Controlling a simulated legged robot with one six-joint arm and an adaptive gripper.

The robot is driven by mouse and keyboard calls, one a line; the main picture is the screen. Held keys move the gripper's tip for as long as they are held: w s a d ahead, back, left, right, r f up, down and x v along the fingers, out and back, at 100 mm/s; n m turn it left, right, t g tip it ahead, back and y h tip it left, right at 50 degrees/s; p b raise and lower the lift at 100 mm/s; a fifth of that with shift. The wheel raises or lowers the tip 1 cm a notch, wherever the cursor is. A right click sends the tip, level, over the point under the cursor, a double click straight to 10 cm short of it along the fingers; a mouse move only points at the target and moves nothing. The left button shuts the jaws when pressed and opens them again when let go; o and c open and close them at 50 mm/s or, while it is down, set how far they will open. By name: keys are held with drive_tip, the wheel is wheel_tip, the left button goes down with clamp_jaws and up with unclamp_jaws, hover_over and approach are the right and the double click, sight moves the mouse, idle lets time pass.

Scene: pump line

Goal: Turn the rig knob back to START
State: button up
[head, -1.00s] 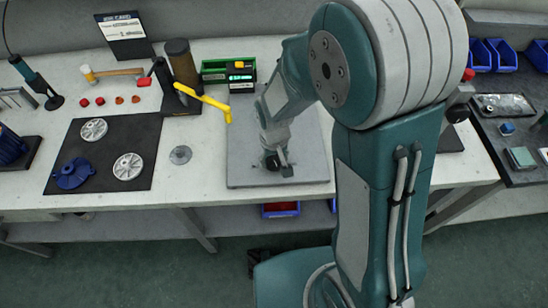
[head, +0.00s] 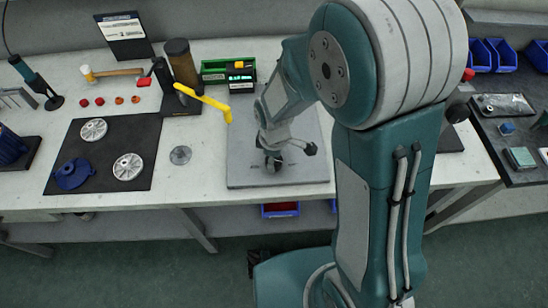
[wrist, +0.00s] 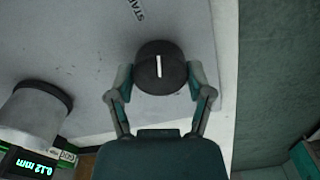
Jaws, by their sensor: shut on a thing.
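The rig knob (wrist: 160,60) is round and black with a white pointer line, seen from above in the wrist view. Its line stands nearly upright in that picture. Part of the START lettering (wrist: 137,9) shows on the grey plate (wrist: 80,45), above and a little left of the knob. My gripper (wrist: 160,77) is shut on the knob, one finger on each side. In the head view my gripper (head: 273,162) is low over the grey plate (head: 245,172), and the knob is mostly hidden there.
A grey cylinder (wrist: 38,108) and a green readout (wrist: 33,166) of 0.12 mm are left of my gripper in the wrist view. A yellow-handled lever (head: 205,102) reaches toward the plate. A black mat (head: 110,170) with metal parts lies left.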

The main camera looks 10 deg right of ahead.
drive_tip(key=shift+w+n, duration=0.15)
drive_tip(key=shift+n, duration=1.65)
drive_tip(key=shift+a, duration=0.1)
drive_tip(key=o, duration=1.1)
drive_tip(key=shift+o, duration=0.2)
drive_tip(key=shift+r, duration=0.1)
wheel_tip(320, 180, up, 12)
